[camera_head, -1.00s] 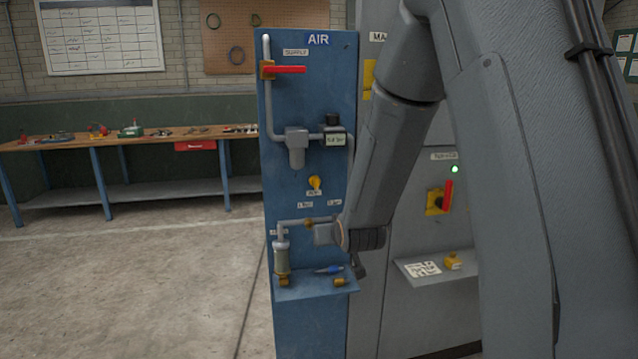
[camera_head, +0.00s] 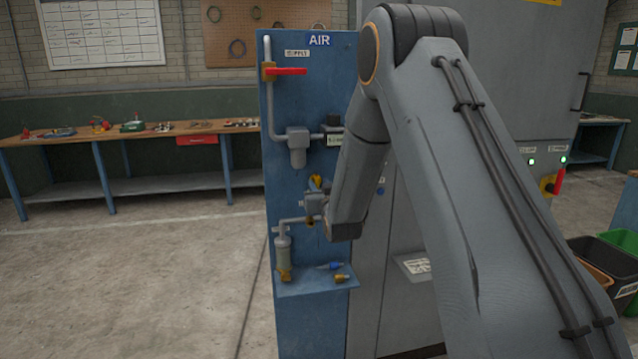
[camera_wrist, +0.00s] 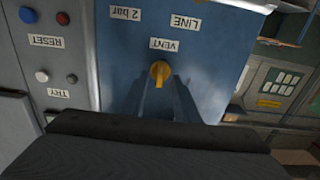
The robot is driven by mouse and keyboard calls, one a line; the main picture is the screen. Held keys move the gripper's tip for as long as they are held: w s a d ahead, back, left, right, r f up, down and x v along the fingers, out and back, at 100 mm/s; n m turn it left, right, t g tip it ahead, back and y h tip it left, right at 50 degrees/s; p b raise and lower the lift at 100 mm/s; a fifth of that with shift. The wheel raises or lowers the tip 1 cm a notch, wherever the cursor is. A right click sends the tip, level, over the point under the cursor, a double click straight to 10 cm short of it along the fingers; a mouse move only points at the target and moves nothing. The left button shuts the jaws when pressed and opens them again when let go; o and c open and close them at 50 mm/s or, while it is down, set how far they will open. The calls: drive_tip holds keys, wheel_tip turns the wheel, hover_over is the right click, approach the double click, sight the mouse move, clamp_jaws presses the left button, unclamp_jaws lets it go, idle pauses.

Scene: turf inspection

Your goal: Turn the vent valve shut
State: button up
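The vent valve is a small yellow handle (camera_wrist: 160,73) on the blue panel, beside an upside-down VENT label (camera_wrist: 164,44) in the wrist view. Its handle looks roughly upright in that picture. In the head view the yellow handle (camera_head: 315,182) shows just above my gripper (camera_head: 314,203). In the wrist view my gripper (camera_wrist: 162,86) has its two fingers apart, one on each side of the handle's line. I cannot tell whether the fingertips touch the handle or how far they reach past it.
The blue AIR panel (camera_head: 288,100) carries a red supply lever (camera_head: 288,71), grey pipes and a small shelf (camera_head: 310,288) with loose fittings. A grey cabinet stands to the right. A workbench (camera_head: 150,134) is at the back left, with clear floor before it.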

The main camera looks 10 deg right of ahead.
drive_tip(key=shift+w, duration=0.45)
drive_tip(key=shift+c, duration=0.4)
clamp_jaws()
